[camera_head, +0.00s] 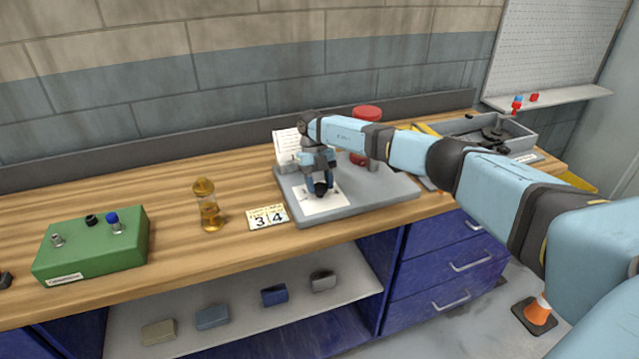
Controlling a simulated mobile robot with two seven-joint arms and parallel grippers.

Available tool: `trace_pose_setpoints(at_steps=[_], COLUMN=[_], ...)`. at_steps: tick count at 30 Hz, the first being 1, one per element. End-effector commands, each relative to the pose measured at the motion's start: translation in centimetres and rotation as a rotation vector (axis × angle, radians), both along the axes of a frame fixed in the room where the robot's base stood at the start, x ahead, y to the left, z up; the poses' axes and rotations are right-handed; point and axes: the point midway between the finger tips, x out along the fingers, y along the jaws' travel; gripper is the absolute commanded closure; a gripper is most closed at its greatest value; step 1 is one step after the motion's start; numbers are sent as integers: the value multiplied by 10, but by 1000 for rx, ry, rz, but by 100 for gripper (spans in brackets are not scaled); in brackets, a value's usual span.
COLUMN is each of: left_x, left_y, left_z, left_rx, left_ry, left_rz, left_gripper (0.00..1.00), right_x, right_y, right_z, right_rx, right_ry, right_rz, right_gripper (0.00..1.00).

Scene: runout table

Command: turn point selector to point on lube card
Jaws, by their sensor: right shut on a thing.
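My right gripper (321,188) points down over the grey plate (370,205) and is shut on a small dark knob (320,190), which looks like the point selector. The knob sits on a white dial sheet (318,205) on the plate. The fingers hide much of the knob, so I cannot tell which mark it points at. A small cream card (268,217) with the large figures 3 and 4 lies on the bench left of the plate; it looks like the lube card. Its smaller print is unreadable. My left gripper is not in view.
An amber oiler (208,208) stands left of the card. A green box (92,248) with switches is farther left. A white paper (288,146) and a red-topped part (366,113) stand behind the plate. A grey tray (480,130) is at right, beyond my arm.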

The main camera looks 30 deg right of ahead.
Motion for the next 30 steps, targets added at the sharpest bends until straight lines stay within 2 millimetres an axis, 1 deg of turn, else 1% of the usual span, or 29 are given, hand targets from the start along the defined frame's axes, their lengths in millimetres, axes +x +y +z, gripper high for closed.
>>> trace_pose_setpoints(at_steps=[2,3,5,6,15,19,23,30], left_x=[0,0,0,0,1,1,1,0], left_y=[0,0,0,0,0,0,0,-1], left_z=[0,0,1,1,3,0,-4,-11], left_rx=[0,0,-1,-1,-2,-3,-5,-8], left_ry=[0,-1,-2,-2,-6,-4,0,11], left_rz=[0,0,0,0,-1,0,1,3], left_gripper=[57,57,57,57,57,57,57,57], right_x=[1,1,1,0,1,5,15,36], right_y=[0,0,0,0,0,-1,-3,-8], right_z=[1,1,1,1,1,11,34,85], right_rx=[0,0,0,0,0,0,0,0], right_ry=[-2,-2,-2,-2,-1,-3,-4,-5], right_rz=[0,0,0,0,1,0,1,0], right_gripper=[78,52,38,29,29,29,29,29])
